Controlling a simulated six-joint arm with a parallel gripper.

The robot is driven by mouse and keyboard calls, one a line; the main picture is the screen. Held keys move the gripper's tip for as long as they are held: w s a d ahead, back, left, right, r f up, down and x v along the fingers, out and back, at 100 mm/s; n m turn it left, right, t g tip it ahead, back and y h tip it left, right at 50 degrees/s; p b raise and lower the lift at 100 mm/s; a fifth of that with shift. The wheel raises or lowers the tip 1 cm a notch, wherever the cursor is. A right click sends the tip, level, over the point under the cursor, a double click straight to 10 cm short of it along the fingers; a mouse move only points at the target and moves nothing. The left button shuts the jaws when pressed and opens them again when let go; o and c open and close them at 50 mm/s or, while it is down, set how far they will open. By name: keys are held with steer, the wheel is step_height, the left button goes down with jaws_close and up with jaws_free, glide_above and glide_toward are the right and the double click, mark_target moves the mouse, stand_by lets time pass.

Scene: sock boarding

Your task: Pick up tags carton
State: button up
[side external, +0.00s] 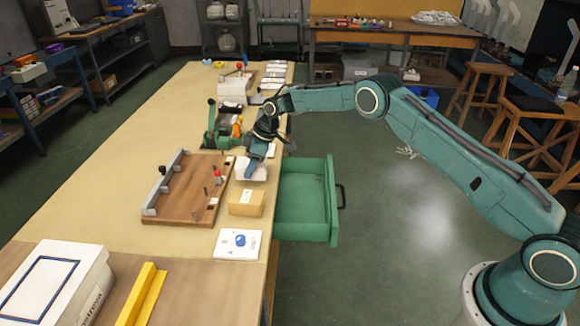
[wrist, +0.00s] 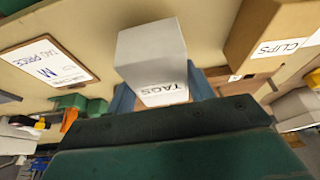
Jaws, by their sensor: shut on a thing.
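The tags carton (wrist: 152,52) is a small white box with "TAGS" printed on the face towards the wrist camera. In the side view the white carton (side external: 250,173) is at the table's right edge, beside the wooden board. My gripper (side external: 257,160) comes down on it from above. In the wrist view my gripper (wrist: 160,92) has its blue fingers on either side of the carton, shut on it. The dark gripper body hides part of the fingers. I cannot tell whether the carton touches the table.
A brown clips carton (side external: 246,203) stands just in front of the tags carton. A wooden board (side external: 185,205) with pegs and a grey rail lies to the left. An open green drawer (side external: 300,215) juts out to the right. A price card (wrist: 45,62) shows in the wrist view.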

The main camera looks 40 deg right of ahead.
step_height(320, 180, up, 8)
steer(key=shift+r, duration=0.1)
stand_by(0.4)
steer(key=shift+d, duration=0.1)
stand_by(0.4)
